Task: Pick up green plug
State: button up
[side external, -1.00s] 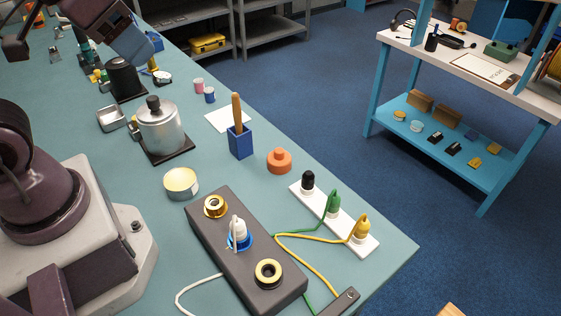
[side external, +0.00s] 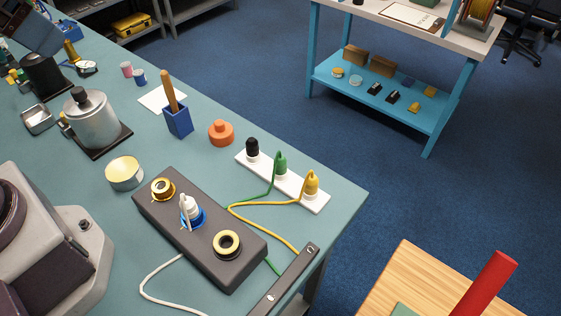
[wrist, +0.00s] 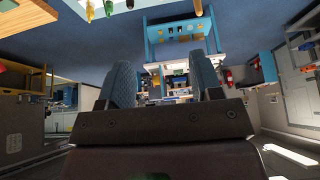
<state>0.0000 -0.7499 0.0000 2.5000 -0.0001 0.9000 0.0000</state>
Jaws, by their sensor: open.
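The green plug (side external: 281,165) stands upright in the white strip (side external: 318,202) near the table's right edge, between a black plug (side external: 252,149) and a yellow plug (side external: 311,184). A green cable runs from it toward the grey socket box (side external: 190,232). My gripper (wrist: 163,72) shows in the wrist view with its two blue-grey fingers wide apart and nothing visible between them. It is well away from the green plug. I cannot make out its fingertips in the side view.
A white plug (side external: 190,208) sits in the box's middle socket. An orange knobbed piece (side external: 221,132), a blue holder with a wooden handle (side external: 178,121) and a round tin (side external: 124,173) stand nearby.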

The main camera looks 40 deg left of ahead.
jog(key=m+g, duration=0.6)
jog(key=m, duration=1.2)
send_over(280, 157)
notch_tip(280, 157, down, 20)
jog(key=f, duration=0.6)
jog(key=shift+s+d+f, duration=0.1)
jog(key=shift+s+f, duration=0.15)
jog(key=f, duration=0.5)
jog(key=shift+w+f, duration=0.25)
jog(key=shift+f, duration=0.05)
